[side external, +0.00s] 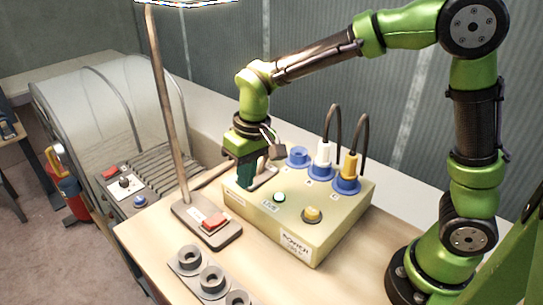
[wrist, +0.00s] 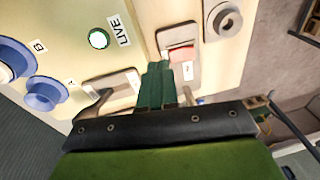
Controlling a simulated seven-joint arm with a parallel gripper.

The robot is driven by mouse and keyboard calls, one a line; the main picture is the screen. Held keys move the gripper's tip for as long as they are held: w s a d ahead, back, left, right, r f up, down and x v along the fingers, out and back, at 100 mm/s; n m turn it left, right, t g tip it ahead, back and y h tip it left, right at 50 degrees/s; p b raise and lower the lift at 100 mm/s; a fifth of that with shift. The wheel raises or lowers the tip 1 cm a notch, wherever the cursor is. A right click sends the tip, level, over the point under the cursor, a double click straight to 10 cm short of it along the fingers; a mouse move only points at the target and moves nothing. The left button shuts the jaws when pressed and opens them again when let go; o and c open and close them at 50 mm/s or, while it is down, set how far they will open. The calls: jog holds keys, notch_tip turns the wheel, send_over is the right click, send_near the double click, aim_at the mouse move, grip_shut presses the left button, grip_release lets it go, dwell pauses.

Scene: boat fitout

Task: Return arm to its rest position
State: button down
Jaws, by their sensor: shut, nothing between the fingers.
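My gripper (side external: 244,183) is shut and empty, pointing down at the back left corner of the cream power box (side external: 255,220). In the wrist view its green fingers (wrist: 158,75) are together, over the box between a metal lever plate (wrist: 112,84) and the lamp base (wrist: 181,60). I cannot tell whether the fingertips touch the box. My arm reaches across above the box from its base at the right.
The box carries blue socket A (side external: 298,155), empty, a white plug (side external: 322,158), a yellow plug (side external: 349,165), a lit green LIVE light (side external: 279,197) and a yellow knob (side external: 312,214). A lamp pole (side external: 168,100) rises left of my gripper. Grey rings (side external: 212,278) sit in front.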

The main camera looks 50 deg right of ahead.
jog(key=s+d+r+m+t, duration=0.1)
jog(key=s+d+r+t, duration=0.2)
jog(key=s, duration=0.4)
jog(key=s+d+r+m+t, duration=0.2)
jog(key=s+d+r+t, duration=0.1)
jog(key=s+d+r, duration=0.3)
jog(key=shift+s+d+y, duration=0.4)
jog(key=shift+s, duration=0.6)
